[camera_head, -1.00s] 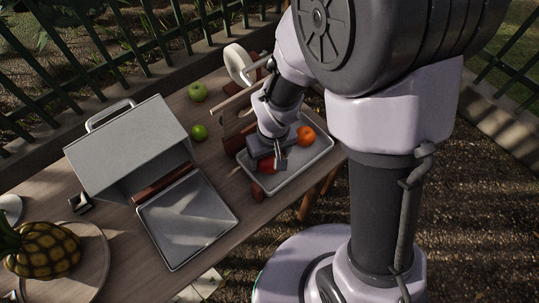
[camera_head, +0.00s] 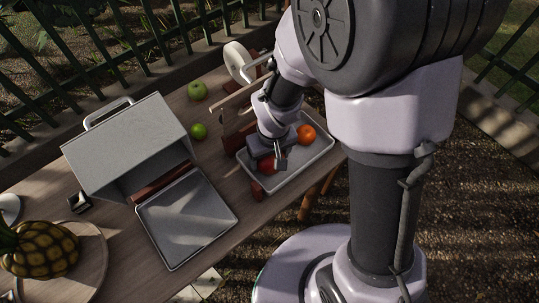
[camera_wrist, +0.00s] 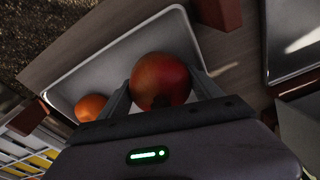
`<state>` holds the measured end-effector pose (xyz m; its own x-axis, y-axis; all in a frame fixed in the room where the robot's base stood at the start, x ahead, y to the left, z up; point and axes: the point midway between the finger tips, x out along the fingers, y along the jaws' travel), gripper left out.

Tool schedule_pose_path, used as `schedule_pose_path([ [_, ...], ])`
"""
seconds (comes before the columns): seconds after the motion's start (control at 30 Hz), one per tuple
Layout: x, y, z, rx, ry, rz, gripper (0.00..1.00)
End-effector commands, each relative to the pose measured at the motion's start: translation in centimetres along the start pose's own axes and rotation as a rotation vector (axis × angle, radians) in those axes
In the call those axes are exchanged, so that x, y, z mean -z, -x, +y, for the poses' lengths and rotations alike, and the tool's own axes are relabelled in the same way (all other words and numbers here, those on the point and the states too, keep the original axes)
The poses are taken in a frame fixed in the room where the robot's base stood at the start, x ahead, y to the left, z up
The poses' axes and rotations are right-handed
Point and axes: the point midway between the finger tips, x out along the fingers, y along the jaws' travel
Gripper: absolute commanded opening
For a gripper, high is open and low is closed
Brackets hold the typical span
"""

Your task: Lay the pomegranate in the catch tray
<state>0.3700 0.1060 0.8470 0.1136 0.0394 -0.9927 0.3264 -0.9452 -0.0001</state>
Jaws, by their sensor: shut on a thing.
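The dark red pomegranate (camera_wrist: 160,82) is between the two fingers of my gripper (camera_wrist: 160,95), which is shut on it. In the head view the pomegranate (camera_head: 267,165) is partly hidden by my gripper (camera_head: 274,158). It is over the left part of a pale, shallow rectangular tray (camera_head: 316,161), inside its rim. An orange is in this tray, to the right of my gripper. In the wrist view the tray (camera_wrist: 118,47) is behind the pomegranate. I cannot tell whether the pomegranate touches the tray floor.
The orange (camera_head: 306,134) is close to my gripper. A wooden stand (camera_head: 235,138) with a pale wheel (camera_head: 238,62) is behind the tray. A metal box (camera_head: 130,145) with another empty tray (camera_head: 187,220) is at left.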

Motion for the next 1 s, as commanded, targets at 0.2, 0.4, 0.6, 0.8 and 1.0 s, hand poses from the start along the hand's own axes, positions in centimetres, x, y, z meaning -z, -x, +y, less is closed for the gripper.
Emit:
schedule_pose_path([
  [0.2, 0.01, 0.0, 0.0, 0.0, 0.0, 0.0, 0.82],
  [0.4, 0.0, 0.0, -0.01, 0.0, 0.0, 0.0, 1.0],
  [0.6, 0.0, -0.01, -0.02, 0.0, 0.0, 0.0, 1.0],
  [0.8, -0.03, -0.02, -0.03, 0.0, 0.0, -0.001, 1.0],
  [1.0, 0.01, 0.33, -0.04, 0.0, 0.0, -0.001, 1.0],
])
